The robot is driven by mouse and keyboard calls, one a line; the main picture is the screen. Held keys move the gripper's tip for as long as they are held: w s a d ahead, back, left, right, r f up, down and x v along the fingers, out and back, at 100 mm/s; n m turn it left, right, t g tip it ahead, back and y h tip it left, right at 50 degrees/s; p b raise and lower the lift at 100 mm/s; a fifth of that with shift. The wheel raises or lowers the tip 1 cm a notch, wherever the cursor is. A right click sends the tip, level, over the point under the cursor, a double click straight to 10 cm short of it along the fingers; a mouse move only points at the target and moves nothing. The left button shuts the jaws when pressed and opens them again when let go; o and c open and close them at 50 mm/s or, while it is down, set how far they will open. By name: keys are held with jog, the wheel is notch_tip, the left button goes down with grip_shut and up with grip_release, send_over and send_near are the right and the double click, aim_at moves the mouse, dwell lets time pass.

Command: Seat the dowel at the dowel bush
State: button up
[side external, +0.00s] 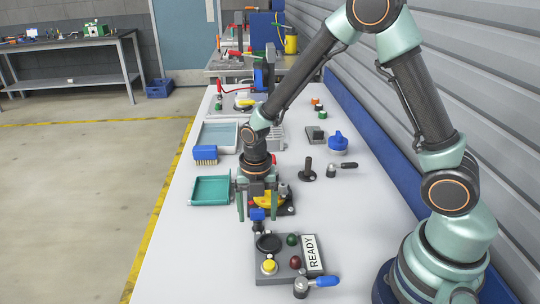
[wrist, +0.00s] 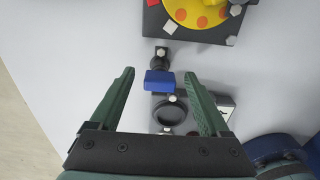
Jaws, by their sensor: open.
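A small blue block (side external: 257,214) with dark fittings stands on the white table under my gripper, just behind the black control box; it also shows in the wrist view (wrist: 159,82). A black round fitting with a silver-tipped piece (wrist: 160,55) adjoins it. I cannot tell for certain which part is the dowel and which is the dowel bush. My gripper (side external: 257,208) is open, with its green fingers apart on either side of the blue block in the picture. In the wrist view the gripper (wrist: 160,85) shows nothing held between its fingers.
A yellow disc (wrist: 198,12) on a dark base lies close behind the blue block. A teal tray (side external: 210,190) and blue brush (side external: 205,153) are left. The front-left table is clear.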

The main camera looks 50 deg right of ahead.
aim_at(257, 210)
grip_shut()
jog(key=shift+r, duration=0.15)
notch_tip(257, 210, up, 19)
jog(key=w+d+f+m, duration=0.2)
jog(key=d+f+m, duration=0.4)
jog(key=d, duration=0.6)
notch_tip(257, 210, down, 2)
jog(key=shift+d, duration=0.15)
